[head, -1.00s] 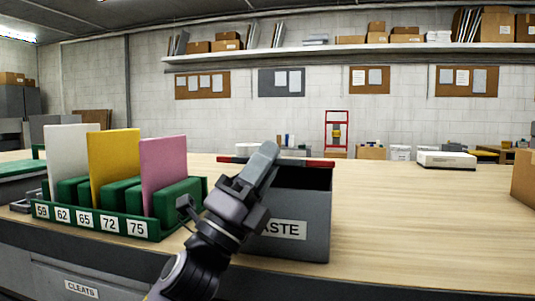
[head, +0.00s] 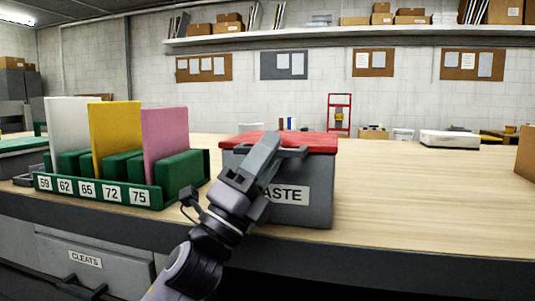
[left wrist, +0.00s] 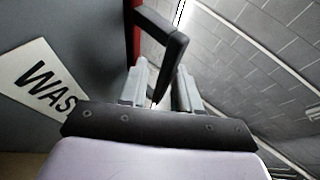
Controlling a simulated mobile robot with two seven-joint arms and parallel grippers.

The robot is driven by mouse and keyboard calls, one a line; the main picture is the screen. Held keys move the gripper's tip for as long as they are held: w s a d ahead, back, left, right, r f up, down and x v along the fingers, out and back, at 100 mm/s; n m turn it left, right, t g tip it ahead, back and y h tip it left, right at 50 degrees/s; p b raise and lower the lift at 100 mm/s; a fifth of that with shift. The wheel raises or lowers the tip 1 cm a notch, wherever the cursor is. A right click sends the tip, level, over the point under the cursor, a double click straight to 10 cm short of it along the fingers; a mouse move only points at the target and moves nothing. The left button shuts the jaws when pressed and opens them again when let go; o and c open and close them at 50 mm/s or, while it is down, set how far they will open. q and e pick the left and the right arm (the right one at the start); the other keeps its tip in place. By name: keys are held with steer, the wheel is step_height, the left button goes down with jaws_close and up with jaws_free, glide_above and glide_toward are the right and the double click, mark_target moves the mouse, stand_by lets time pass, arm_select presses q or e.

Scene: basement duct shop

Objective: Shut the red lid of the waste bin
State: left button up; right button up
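The grey waste bin (head: 315,205) stands on the bench, with a white label partly hidden by my left arm. Its red lid (head: 310,141) lies about flat over the bin's top, and no opening shows at the front. A dark handle (head: 292,152) sticks out at the lid's front edge; it also shows as a black loop in the left wrist view (left wrist: 165,38). My left gripper (head: 266,152) is at the lid's front edge, beside the handle. In the left wrist view its fingers (left wrist: 162,88) stand apart, with the handle's end close to them. Contact is unclear. My right gripper is out of view.
A green rack (head: 100,190) with white, yellow and pink upright panels stands left of the bin. The bench top (head: 420,195) to the right is mostly clear. A white box (head: 450,139) lies farther back. A drawer (head: 90,262) is in the bench front.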

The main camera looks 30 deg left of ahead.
arm_select(q)
steer(key=shift+f, duration=0.15)
steer(key=v, duration=0.7)
steer(key=shift+b, duration=0.45)
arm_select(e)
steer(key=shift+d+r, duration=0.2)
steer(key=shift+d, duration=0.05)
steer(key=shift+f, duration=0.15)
